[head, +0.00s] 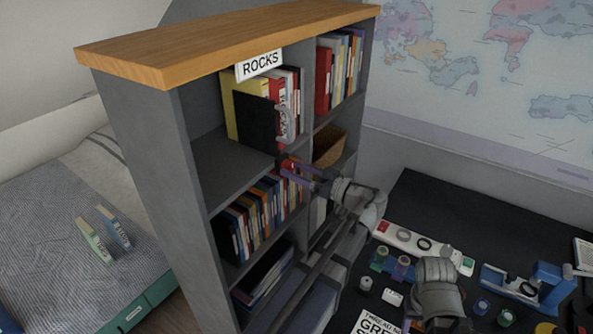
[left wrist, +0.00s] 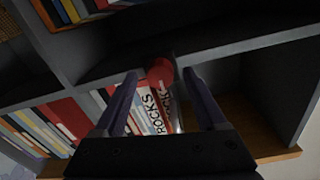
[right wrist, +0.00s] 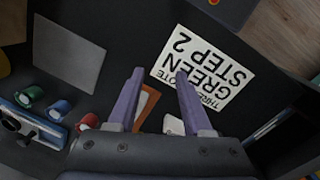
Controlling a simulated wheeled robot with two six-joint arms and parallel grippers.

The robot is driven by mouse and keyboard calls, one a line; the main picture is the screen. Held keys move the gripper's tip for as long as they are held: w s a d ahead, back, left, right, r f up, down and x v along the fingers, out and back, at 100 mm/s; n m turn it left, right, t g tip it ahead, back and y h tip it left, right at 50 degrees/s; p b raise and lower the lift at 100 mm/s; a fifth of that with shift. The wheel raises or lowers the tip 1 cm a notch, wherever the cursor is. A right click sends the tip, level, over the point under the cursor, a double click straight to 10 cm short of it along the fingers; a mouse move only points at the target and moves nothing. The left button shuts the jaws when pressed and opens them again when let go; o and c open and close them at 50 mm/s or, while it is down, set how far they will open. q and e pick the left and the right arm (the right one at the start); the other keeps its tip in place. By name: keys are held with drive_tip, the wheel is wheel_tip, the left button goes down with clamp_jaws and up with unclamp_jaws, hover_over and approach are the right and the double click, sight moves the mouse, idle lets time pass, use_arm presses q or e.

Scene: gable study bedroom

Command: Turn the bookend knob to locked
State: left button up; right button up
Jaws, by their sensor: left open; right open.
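A red knob (left wrist: 160,72) shows in the left wrist view between the tips of my open left gripper (left wrist: 159,76). I cannot tell whether the fingers touch it or which way it is turned. In the head view the red knob (head: 287,163) is partly hidden at the fingertips of my left gripper (head: 294,171), at the shelf's front edge. A black bookend panel (head: 256,119) stands beside books under the ROCKS sign (head: 260,65). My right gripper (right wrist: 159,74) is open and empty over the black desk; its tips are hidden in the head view.
The grey bookcase (head: 150,150) has a wooden top and several book-filled compartments. The black desk (head: 440,205) carries small jars, a white strip (head: 420,243), a blue device (head: 530,285) and a GREEN STEP 2 card (right wrist: 203,66). A bed (head: 60,230) is at left.

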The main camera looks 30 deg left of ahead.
use_arm(q)
drive_tip(key=shift+a, duration=0.25)
clamp_jaws()
idle(0.5)
